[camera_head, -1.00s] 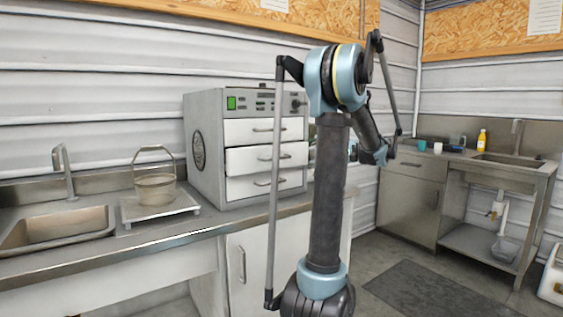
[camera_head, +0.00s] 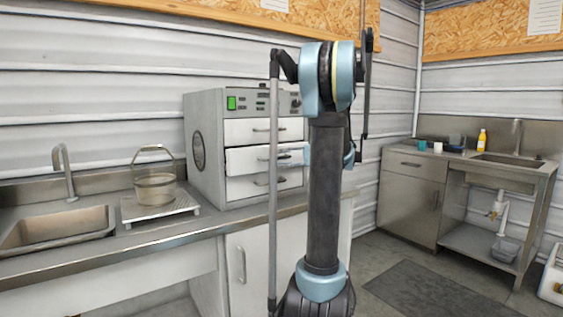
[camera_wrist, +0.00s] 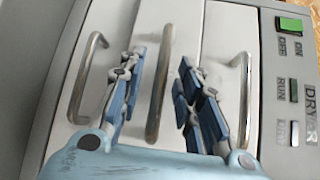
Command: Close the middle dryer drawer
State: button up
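The grey dryer (camera_head: 205,110) stands on the counter with three white drawers. The middle drawer (camera_head: 242,162) sticks out a little past the top drawer (camera_head: 240,131) and the bottom drawer (camera_head: 240,188). In the wrist view the dryer appears turned sideways, with the middle drawer's handle (camera_wrist: 157,95) between my fingers. My gripper (camera_wrist: 162,65) is open, with one blue finger on each side of that handle; contact cannot be told. In the head view my arm hides most of the gripper.
A wire-handled basket (camera_head: 155,188) stands on a small platform left of the dryer, beside a sink (camera_head: 58,228). The dryer's control panel (camera_wrist: 292,95) lies to the right in the wrist view. A second counter with a sink (camera_head: 505,160) stands at the right.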

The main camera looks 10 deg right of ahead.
grip_shut()
jog(key=shift+w+a, duration=0.25)
jog(key=shift+w, duration=0.35)
jog(key=shift+w+a, duration=0.25)
jog(key=shift+w, duration=0.35)
jog(key=shift+w+a, duration=0.25)
jog(key=shift+w, duration=0.35)
grip_release()
jog(key=shift+w, duration=0.1)
